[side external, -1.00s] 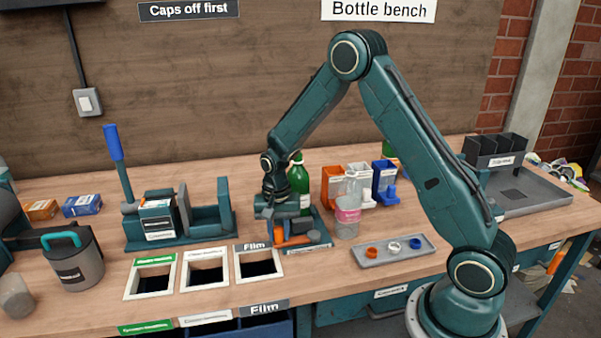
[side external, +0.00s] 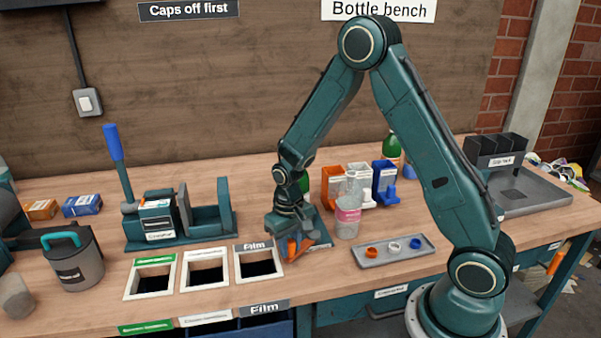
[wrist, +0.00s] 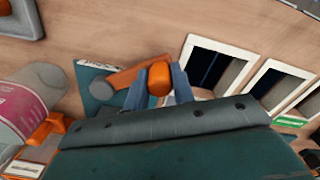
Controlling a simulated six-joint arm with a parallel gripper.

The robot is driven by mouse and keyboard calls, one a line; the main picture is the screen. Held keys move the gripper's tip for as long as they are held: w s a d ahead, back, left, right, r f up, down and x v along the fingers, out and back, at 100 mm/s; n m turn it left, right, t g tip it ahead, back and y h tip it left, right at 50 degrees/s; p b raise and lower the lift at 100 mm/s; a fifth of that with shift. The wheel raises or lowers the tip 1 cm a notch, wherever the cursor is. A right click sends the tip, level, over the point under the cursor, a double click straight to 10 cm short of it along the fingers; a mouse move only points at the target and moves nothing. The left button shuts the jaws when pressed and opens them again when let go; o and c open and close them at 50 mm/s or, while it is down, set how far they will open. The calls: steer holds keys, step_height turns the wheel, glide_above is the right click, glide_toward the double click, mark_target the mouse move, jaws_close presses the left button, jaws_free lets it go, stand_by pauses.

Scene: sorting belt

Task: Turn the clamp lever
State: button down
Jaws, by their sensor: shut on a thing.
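The orange clamp lever (side external: 293,250) sits at the front of the small teal clamp base (side external: 324,238), beside the Film opening. In the wrist view the lever arm (wrist: 130,76) runs from a grey pivot (wrist: 101,88) to a rounded orange end. My gripper (wrist: 158,82) is shut on that end, one finger on each side. In the side view my gripper (side external: 290,238) hangs over the clamp and hides part of it. A green bottle (side external: 304,184) stands behind my gripper, mostly hidden.
A clear bottle with a pink label (side external: 348,213) stands just right of the clamp. A grey tray with caps (side external: 395,257) lies further right. The framed Film opening (side external: 280,263) is close on the left. A teal fixture with a blue-handled lever (side external: 115,145) stands further left.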

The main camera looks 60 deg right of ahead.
steer(key=s+n, duration=0.3)
steer(key=shift+n, duration=0.3)
steer(key=shift+s+d+n, duration=0.2)
steer(key=shift+s+n, duration=0.45)
steer(key=shift+n, duration=0.2)
steer(key=shift+s+d+n, duration=0.2)
steer(key=shift+s+n, duration=0.45)
steer(key=shift+n, duration=0.2)
steer(key=c, duration=1.2)
jaws_free()
steer(key=shift+o, duration=0.2)
steer(key=shift+r, duration=0.1)
step_height(320, 180, up, 14)
steer(key=shift+s, duration=0.1)
